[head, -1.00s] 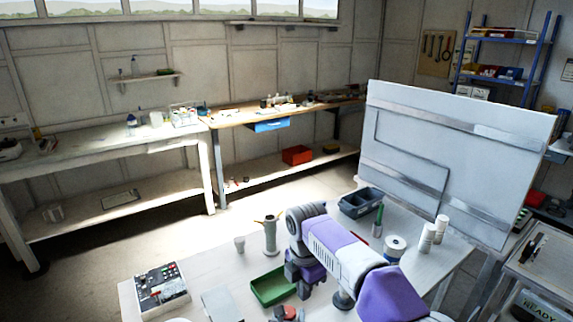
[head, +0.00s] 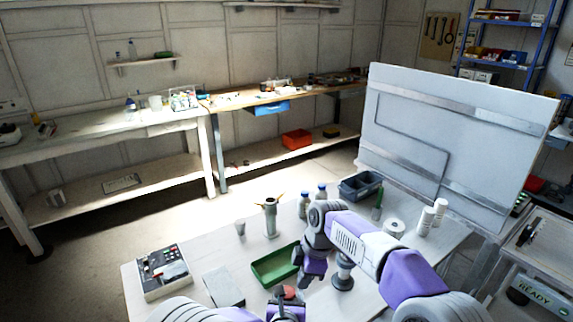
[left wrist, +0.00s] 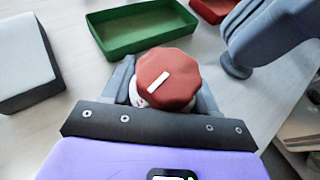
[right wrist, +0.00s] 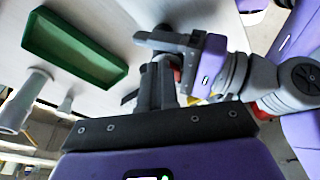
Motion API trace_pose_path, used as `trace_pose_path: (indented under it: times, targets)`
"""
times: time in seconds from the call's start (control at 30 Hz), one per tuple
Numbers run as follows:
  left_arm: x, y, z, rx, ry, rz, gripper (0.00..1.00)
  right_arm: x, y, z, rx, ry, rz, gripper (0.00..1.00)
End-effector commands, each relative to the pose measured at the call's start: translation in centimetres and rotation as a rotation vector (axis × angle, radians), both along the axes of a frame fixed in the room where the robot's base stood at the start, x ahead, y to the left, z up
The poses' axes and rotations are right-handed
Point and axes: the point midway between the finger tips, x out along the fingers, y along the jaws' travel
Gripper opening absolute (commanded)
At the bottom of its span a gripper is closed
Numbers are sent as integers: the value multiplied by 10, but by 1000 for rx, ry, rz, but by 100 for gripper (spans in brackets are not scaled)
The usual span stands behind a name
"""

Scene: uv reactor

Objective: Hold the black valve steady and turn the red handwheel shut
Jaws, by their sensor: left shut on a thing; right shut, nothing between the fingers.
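The red handwheel (left wrist: 168,79), many-sided with a white stripe, sits over my left gripper (left wrist: 165,98) in the left wrist view, a finger showing at each side beneath it. It shows small in the head view (head: 288,292). My right gripper (right wrist: 156,88) is shut and empty, close to my left gripper. It also shows in the head view (head: 313,278), above and right of the wheel. I cannot tell whether it touches the wheel.
A green tray (head: 258,269) and a grey block (head: 223,287) lie just beyond the wheel. A control box (head: 163,272) stands at left. A grey stand (head: 343,277) is beside my right gripper. A blue-grey bin (head: 353,190) and white bottles (head: 426,221) stand farther right.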

Motion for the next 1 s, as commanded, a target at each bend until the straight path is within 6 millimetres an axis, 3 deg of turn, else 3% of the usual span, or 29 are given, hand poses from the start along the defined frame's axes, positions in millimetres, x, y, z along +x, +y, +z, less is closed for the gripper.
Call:
trace_pose_path:
  times: [0.3,1.0]
  targets:
    - [0,2,-2,2,5,2,17,0,-1,-22,0,1,2,0]
    - [0,1,-2,2,4,2,17,0,3,-23,0,0,2,0]
